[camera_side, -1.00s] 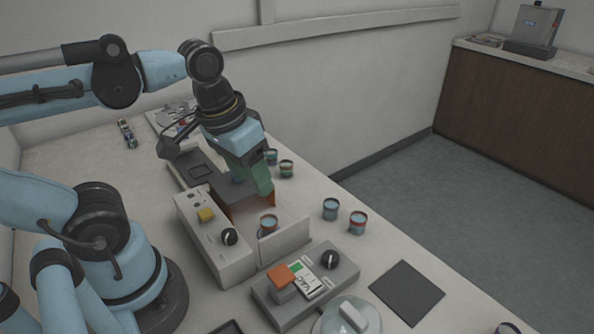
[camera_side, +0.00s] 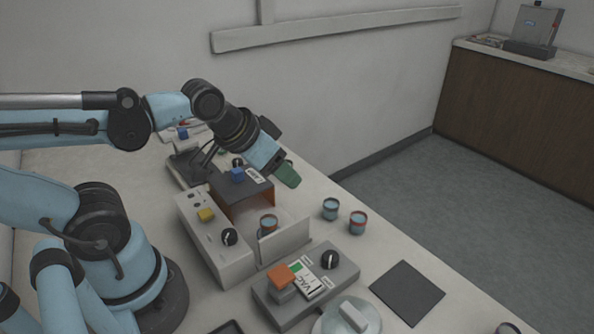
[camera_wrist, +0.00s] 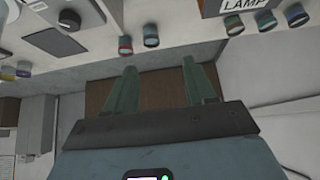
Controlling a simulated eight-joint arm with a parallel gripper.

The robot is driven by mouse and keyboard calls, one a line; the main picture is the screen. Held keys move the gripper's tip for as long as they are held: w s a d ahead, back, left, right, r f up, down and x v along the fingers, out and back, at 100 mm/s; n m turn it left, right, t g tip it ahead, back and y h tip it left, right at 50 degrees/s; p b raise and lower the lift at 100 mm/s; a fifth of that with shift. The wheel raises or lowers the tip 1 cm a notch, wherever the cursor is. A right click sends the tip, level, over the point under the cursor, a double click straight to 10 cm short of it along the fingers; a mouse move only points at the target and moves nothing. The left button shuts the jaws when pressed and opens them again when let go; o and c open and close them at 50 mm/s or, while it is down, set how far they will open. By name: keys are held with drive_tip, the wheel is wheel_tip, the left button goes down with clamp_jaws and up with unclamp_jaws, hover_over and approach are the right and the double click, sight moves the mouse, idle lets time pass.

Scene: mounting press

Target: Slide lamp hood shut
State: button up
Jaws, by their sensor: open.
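The lamp hood (camera_side: 258,194) is a dark grey cover with orange translucent sides, a blue block on top and a white label. It sits over the back part of the lamp bay. The front part of the bay is uncovered, and a cup with an orange-brown rim (camera_side: 268,222) stands there behind a pale front wall (camera_side: 288,242). My gripper (camera_side: 289,174) has green fingers and is above and right of the hood, apart from it. In the wrist view its fingers (camera_wrist: 159,68) are spread with nothing between them. The LAMP label (camera_wrist: 245,5) shows at that view's top edge.
A white control box (camera_side: 215,238) with a yellow button and black knob stands left of the bay. A grey VAC unit (camera_side: 305,285) with an orange block is in front. Two small jars (camera_side: 344,215) stand to the right, near a dark mat (camera_side: 406,292).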

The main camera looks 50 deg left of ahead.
drive_tip(key=shift+c, duration=0.6)
drive_tip(key=g, duration=0.3)
approach(236, 170)
drive_tip(key=shift+x, duration=4.35)
clamp_jaws()
